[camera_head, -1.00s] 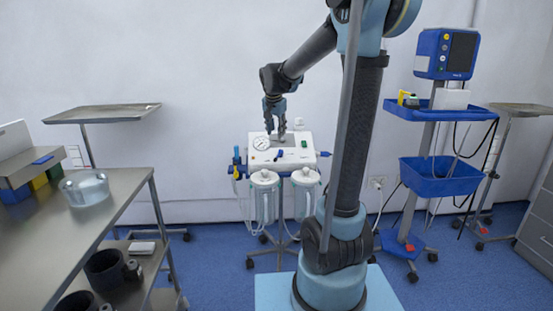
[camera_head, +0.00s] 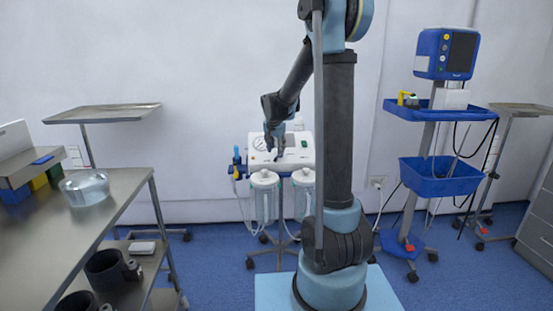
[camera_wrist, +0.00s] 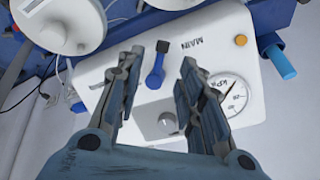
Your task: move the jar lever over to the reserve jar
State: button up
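The white suction unit (camera_head: 296,153) stands by the back wall, with two clear jars (camera_head: 263,205) (camera_head: 303,200) hanging below it. In the wrist view its panel (camera_wrist: 105,75) appears turned round, with a blue lever (camera_wrist: 155,72) beside a black square and the word MAIN. No reserve label is readable. My gripper (camera_wrist: 160,62) is open, its two fingers on either side of the lever in the picture. I cannot tell whether they touch it or how far above the panel they are. In the head view my gripper (camera_head: 274,148) is in front of the panel.
A gauge (camera_wrist: 232,96) and a grey knob (camera_wrist: 168,122) lie close to the right finger. White jar lids (camera_wrist: 72,28) show at the upper left. A steel table (camera_head: 110,205) stands left and a blue equipment cart (camera_head: 440,178) stands right.

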aim_at(277, 157)
jog(key=shift+x, duration=2.9)
grip_shut()
